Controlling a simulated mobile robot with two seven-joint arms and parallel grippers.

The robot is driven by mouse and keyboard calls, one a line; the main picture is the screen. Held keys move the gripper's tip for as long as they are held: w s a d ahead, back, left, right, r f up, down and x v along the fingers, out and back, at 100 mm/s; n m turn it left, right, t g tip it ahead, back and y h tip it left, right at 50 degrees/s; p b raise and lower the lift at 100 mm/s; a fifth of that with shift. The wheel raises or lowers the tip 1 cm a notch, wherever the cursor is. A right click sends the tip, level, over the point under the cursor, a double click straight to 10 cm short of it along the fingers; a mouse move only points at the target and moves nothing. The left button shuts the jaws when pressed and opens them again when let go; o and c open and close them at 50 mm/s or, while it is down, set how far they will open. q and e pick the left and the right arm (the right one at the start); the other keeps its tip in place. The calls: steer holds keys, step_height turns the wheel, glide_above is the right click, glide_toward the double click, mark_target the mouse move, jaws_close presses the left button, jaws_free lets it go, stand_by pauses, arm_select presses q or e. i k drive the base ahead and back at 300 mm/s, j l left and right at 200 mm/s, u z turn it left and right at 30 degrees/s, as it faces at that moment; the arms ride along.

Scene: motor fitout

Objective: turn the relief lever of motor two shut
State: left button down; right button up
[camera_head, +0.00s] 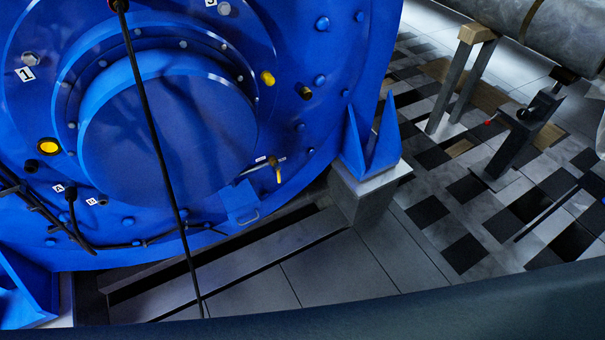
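A large round blue motor (168,130) fills the left and middle of the head view. I cannot tell its number. A small yellow lever (279,173) sits low on the right of its face, beside a brass-coloured fitting. It points roughly downward, with small white labels next to it. Whether this is the relief lever, and whether it is open or shut, I cannot tell. Neither of my grippers is in view.
A black cable (150,125) hangs in front of the motor face. A blue handled box (241,204) sits just below the lever. A grey stand (515,140) and a large pipe (560,30) are at right. The tiled floor (385,255) is clear at lower middle.

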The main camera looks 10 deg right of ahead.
mark_target(277, 168)
steer(key=i+l+z, duration=0.15)
steer(key=i+l, duration=0.25)
steer(key=i+l+z, duration=0.15)
steer(key=i+l, duration=0.15)
steer(key=i, duration=0.2)
